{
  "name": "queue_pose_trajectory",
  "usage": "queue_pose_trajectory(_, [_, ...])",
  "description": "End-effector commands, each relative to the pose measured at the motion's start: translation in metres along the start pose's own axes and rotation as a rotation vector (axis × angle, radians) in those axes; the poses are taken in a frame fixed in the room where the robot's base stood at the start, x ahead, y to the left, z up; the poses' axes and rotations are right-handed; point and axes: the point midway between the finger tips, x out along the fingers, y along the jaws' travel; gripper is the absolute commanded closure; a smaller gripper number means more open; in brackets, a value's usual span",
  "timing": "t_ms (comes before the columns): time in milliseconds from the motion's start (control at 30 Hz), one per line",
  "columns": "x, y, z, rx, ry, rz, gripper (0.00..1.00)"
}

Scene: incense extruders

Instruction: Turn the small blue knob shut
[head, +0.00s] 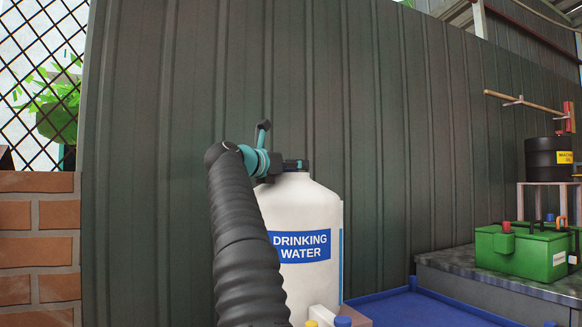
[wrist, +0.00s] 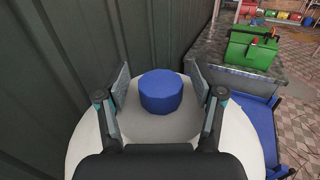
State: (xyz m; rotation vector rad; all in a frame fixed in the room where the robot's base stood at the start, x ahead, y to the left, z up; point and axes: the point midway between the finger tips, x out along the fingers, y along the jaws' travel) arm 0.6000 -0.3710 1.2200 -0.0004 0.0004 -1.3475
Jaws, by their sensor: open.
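A blue round knob or cap (wrist: 160,92) sits on top of the white water tank (wrist: 245,150) in the wrist view. My gripper (wrist: 160,84) is open, with one finger on each side of the blue knob and a visible gap to it on both sides. In the head view the tank (head: 303,213) has a blue "DRINKING WATER" label, and my gripper is at its top, where the arm hides the knob. A small blue knob (head: 343,321) and a yellow one (head: 312,323) show low in front of the tank. I cannot tell which blue one is meant.
A dark corrugated wall (head: 380,120) stands close behind the tank.

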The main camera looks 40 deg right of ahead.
Motion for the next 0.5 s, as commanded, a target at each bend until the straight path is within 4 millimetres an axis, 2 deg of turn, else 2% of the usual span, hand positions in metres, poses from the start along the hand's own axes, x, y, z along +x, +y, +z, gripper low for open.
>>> queue_pose_trajectory(167, [-0.007,0.000,0.001,0.001,0.000,0.001,0.32])
queue_pose_trajectory(267, [-0.018,0.000,0.001,0.000,0.000,0.003,0.32])
queue_pose_trajectory(500, [-0.066,0.001,0.001,0.000,0.000,0.004,0.32])
